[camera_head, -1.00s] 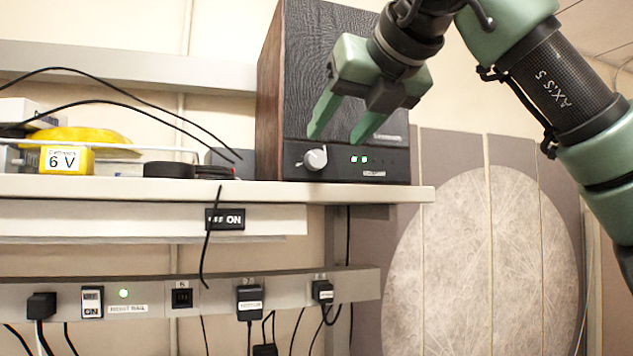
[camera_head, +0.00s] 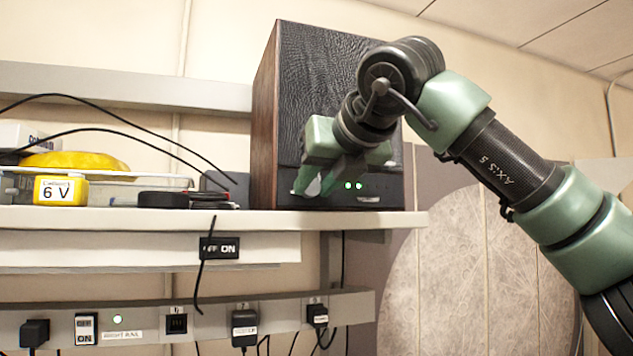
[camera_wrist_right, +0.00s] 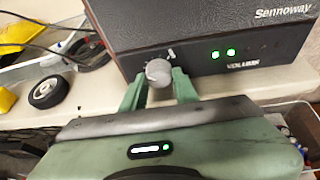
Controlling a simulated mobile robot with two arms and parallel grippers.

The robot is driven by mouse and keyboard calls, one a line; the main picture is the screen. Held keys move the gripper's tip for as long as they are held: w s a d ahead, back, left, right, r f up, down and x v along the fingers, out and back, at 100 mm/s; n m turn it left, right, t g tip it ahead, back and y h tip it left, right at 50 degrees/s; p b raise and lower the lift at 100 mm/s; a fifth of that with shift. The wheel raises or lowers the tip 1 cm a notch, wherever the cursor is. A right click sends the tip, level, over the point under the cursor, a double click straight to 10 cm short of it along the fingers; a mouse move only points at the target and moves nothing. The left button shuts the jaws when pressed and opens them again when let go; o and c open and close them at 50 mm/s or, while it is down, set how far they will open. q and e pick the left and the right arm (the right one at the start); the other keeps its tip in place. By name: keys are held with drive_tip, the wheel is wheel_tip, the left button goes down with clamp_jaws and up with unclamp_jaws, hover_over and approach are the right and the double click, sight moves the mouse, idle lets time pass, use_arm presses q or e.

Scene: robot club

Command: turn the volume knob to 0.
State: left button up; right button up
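The volume knob (camera_wrist_right: 158,72) is a round pale grey knob on the lower front of a dark speaker (camera_wrist_right: 215,30). Two green lights (camera_wrist_right: 223,53) glow beside it. My right gripper (camera_wrist_right: 158,84) is open in the right wrist view, one green finger on each side of the knob, with gaps visible. The fingertips reach about knob level; contact is not visible. In the head view the right gripper (camera_head: 316,184) is in front of the speaker (camera_head: 290,90) and mostly hides the knob. The knob's pointer setting cannot be read. My left gripper is not in view.
The speaker stands on a white shelf (camera_head: 100,217). To its left are a yellow 6 V battery (camera_head: 60,189), a clear tray, a black round item (camera_head: 163,199) and loose black cables. Below runs a power rail (camera_head: 205,318) with plugs and switches.

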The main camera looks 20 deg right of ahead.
clamp_jaws()
drive_tip(key=n+h, duration=0.2)
drive_tip(key=n, duration=0.1)
drive_tip(key=shift+a, duration=0.15)
drive_tip(key=n+h, duration=0.2)
drive_tip(key=n, duration=0.2)
drive_tip(key=shift+a+t+h, duration=0.15)
drive_tip(key=shift+t+h, duration=0.25)
idle(0.4)
drive_tip(key=o, duration=0.7)
unclamp_jaws()
drive_tip(key=shift+c, duration=0.2)
